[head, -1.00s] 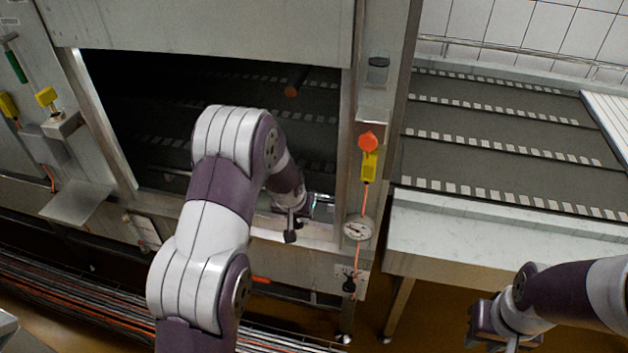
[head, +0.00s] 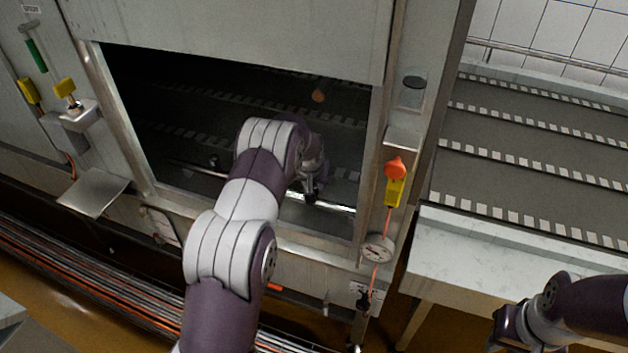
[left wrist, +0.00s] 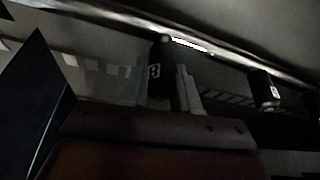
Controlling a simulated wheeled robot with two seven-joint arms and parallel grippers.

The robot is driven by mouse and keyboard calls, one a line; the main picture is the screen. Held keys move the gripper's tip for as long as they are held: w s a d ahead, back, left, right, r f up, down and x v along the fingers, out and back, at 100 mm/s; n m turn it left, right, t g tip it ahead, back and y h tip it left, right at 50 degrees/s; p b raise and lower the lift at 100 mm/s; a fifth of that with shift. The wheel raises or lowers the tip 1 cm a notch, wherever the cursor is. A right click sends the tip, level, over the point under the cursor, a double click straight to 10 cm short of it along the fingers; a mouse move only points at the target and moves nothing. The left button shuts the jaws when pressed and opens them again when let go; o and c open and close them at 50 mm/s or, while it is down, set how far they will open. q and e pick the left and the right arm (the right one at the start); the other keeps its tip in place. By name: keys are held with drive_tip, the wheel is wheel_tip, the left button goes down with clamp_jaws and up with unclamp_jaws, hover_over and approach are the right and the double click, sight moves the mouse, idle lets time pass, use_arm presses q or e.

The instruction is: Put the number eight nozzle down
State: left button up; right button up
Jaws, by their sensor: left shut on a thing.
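Another dark nozzle (left wrist: 264,90) with a pale label is on the pipe to the right. The opening has metal posts at both sides and a panel (head: 240,35) above. An orange knob (head: 395,167) and a gauge (head: 378,248) are on the right post. A belt (head: 530,170) lies farther right.

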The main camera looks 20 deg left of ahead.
use_arm(q)
drive_tip(key=shift+f+b, duration=0.55)
drive_tip(key=o, duration=1)
drive_tip(key=shift+o, duration=0.2)
drive_tip(key=shift+r, duration=0.1)
